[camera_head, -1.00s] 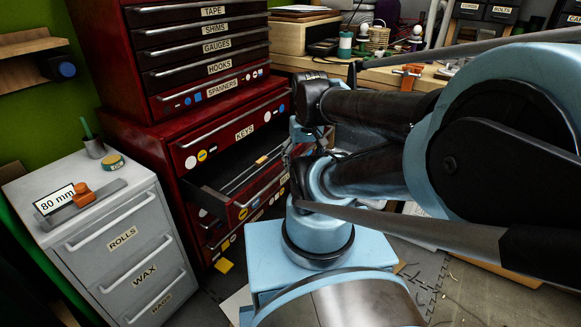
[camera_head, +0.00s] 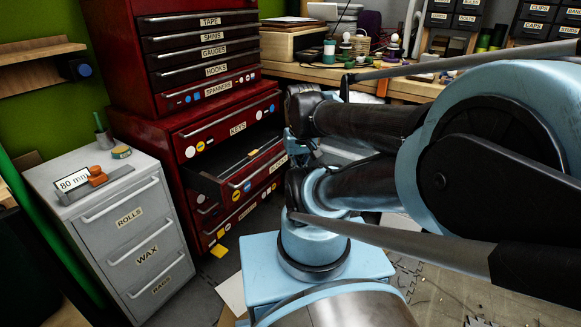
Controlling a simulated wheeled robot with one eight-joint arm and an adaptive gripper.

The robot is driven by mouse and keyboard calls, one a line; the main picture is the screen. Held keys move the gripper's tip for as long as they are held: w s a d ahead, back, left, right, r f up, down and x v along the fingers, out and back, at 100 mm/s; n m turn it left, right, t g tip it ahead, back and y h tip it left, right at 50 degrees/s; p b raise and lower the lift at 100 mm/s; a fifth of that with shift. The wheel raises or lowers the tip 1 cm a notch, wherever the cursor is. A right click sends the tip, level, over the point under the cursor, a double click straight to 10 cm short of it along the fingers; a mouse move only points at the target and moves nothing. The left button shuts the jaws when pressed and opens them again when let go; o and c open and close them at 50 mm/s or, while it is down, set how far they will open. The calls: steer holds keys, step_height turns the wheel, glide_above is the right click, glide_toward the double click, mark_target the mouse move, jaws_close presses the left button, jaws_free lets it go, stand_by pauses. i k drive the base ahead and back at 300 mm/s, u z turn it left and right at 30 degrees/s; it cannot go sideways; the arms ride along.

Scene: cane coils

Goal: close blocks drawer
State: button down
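The red cabinet (camera_head: 160,128) stands left of centre, with one drawer pulled out below the KEYS drawer (camera_head: 238,129). The pulled-out drawer (camera_head: 232,190) has a red front with round stickers. Its label is partly hidden by my arm and looks like the start of BLOCKS. A small yellowish thing (camera_head: 253,153) shows inside it. My arm crosses the right half of the view and covers the drawer's right end. I cannot make out my gripper.
A grey cabinet (camera_head: 128,243) with ROLLS and WAX drawers stands at the left, holding a pot, a tape roll and an orange-handled tool. A cluttered workbench (camera_head: 285,72) runs along the back. A yellow piece (camera_head: 219,251) lies on the floor by the red cabinet.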

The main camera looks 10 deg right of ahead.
mark_target(224, 173)
steer(key=k, duration=0.5)
steer(key=u, duration=1.5)
steer(key=i, duration=0.65)
steer(key=z, duration=0.75)
